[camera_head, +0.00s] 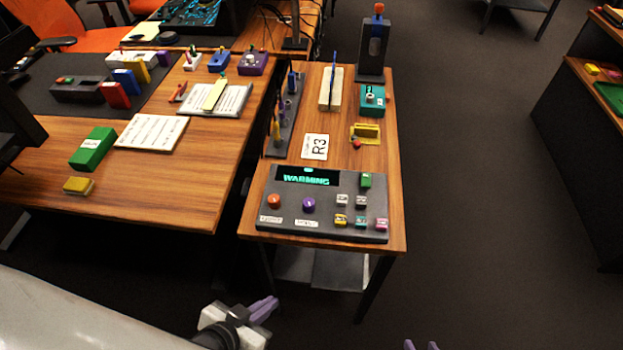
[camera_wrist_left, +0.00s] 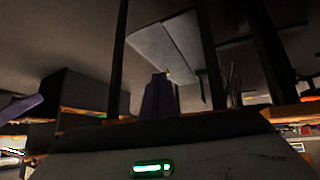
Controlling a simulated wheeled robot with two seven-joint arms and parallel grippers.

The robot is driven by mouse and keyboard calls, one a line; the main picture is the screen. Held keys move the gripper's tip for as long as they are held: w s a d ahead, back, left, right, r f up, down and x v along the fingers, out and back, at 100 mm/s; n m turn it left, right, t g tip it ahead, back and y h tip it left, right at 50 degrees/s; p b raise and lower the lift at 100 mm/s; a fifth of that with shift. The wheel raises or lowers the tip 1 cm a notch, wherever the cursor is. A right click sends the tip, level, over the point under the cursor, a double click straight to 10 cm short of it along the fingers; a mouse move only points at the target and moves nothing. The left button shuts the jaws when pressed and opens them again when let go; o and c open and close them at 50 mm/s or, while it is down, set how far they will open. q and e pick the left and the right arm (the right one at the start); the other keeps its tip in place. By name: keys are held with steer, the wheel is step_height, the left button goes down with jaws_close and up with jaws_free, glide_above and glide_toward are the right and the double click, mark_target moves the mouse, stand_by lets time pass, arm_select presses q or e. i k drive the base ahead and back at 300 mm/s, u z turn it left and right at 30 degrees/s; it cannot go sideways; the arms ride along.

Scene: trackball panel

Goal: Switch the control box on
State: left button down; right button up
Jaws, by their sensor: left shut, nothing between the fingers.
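The control box (camera_head: 322,205) is a dark grey panel lying on the near end of the small wooden table. Its black screen (camera_head: 307,177) shows green text that looks like "WARMING". An orange knob or ball (camera_head: 274,201) and a purple one (camera_head: 309,205) sit on its left half. Several small green, white, yellow, teal and pink buttons are on its right half. My left gripper (camera_head: 268,308) is shut and empty, in front of and below the table edge. Its purple fingers show in the left wrist view (camera_wrist_left: 158,97). My right gripper (camera_head: 421,346) shows only two separated purple tips at the bottom edge.
A tall dark stand (camera_head: 374,45) is at the back. The large desk (camera_head: 200,195) is left; open floor is right.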

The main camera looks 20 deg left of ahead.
mark_target(366, 178)
steer(key=u, duration=0.35)
steer(key=k, duration=1)
steer(key=z, duration=1.05)
steer(key=i, duration=0.55)
